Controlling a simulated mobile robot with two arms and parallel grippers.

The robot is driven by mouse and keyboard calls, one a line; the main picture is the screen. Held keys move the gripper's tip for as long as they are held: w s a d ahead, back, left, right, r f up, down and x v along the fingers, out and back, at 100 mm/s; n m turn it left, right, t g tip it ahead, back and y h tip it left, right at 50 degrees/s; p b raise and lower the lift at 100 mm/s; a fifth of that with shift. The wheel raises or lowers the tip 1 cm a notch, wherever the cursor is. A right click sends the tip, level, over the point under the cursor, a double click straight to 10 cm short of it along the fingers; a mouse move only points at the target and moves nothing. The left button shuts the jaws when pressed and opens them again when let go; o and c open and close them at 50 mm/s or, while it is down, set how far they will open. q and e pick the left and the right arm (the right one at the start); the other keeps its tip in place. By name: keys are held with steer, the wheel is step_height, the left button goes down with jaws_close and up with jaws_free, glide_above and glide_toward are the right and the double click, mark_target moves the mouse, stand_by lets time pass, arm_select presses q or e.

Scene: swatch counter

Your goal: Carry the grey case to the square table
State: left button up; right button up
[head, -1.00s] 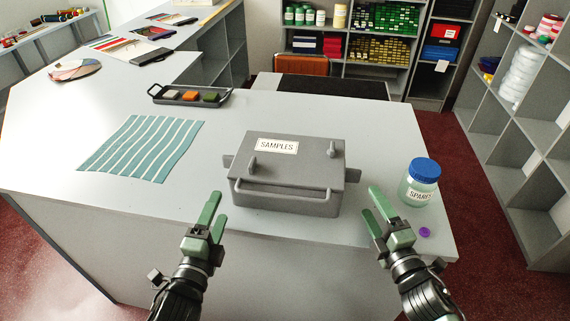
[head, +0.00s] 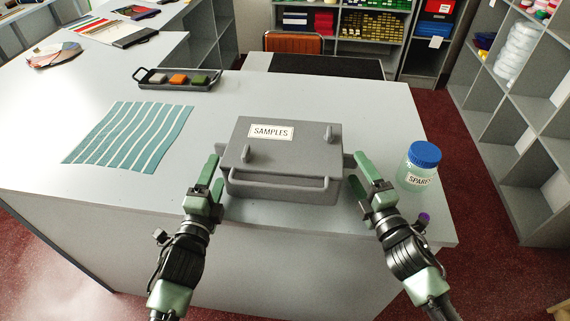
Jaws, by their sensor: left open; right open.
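The grey case (head: 285,150), labelled SAMPLES, sits closed on the white counter (head: 300,222) near its front edge. It has a front bar handle, two lid knobs and a tab on each side. My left gripper (head: 212,180) is open at the case's left side, its fingers close to the left tab. My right gripper (head: 362,185) is open at the right side, close to the right tab. I cannot tell whether the fingers touch the tabs. A dark-topped table (head: 327,66) stands behind the counter; I cannot tell whether it is square.
A blue-lidded SPARES jar (head: 420,165) stands just right of my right gripper, with a small purple object (head: 424,217) in front. A striped cloth (head: 130,135) and a swatch tray (head: 178,80) lie to the left. An orange chair (head: 293,43) stands behind the dark-topped table. Shelves (head: 520,120) line the right.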

mark_target(354, 164)
arm_select(q)
steer(key=w, duration=0.7)
steer(key=shift+w+d, duration=0.1)
steer(key=shift+d, duration=0.2)
arm_select(e)
steer(key=x, duration=0.4)
steer(key=shift+w+a, duration=0.15)
steer(key=shift+w, duration=0.2)
arm_select(q)
jaws_close()
arm_select(e)
jaws_close()
